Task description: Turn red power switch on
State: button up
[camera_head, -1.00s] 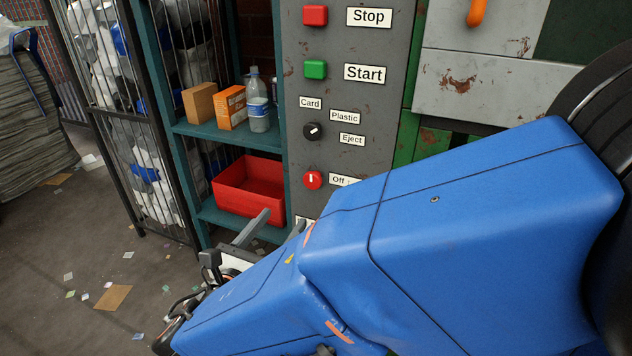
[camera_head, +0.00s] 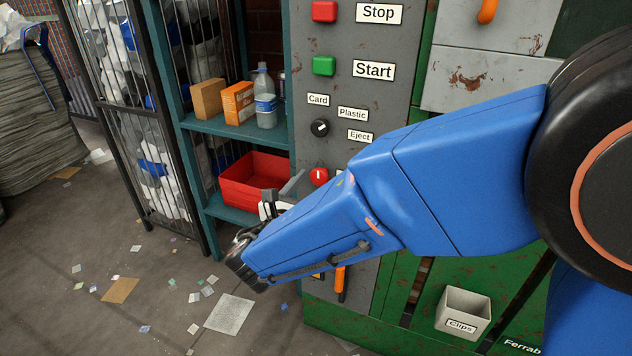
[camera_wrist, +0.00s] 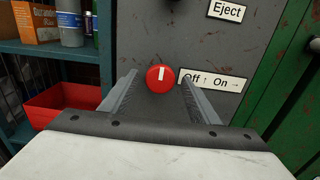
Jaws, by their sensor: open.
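The red power switch (camera_wrist: 160,79) is a round red knob with a white mark on the grey panel (camera_wrist: 140,35). Its mark points nearly straight up, toward the Off side of the "Off / On" label (camera_wrist: 212,81) to its right. In the head view the switch (camera_head: 319,176) is partly covered by my arm. My gripper (camera_wrist: 158,92) is open and empty, its two fingers pointing at the panel with the switch showing between them. I cannot tell whether the fingers reach around the knob. In the head view my gripper (camera_head: 290,195) is partly seen in front of the panel.
Above the switch are a black selector knob (camera_head: 320,127), a green Start button (camera_head: 324,65) and a red Stop button (camera_head: 324,11). A red bin (camera_head: 243,181) sits on the shelf to the left. An orange handle (camera_head: 340,284) hangs below; a Clips box (camera_head: 463,312) is at lower right.

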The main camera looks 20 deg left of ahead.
jog(key=shift+w, duration=0.35)
jog(key=shift+c, duration=0.2)
jog(key=c, duration=1)
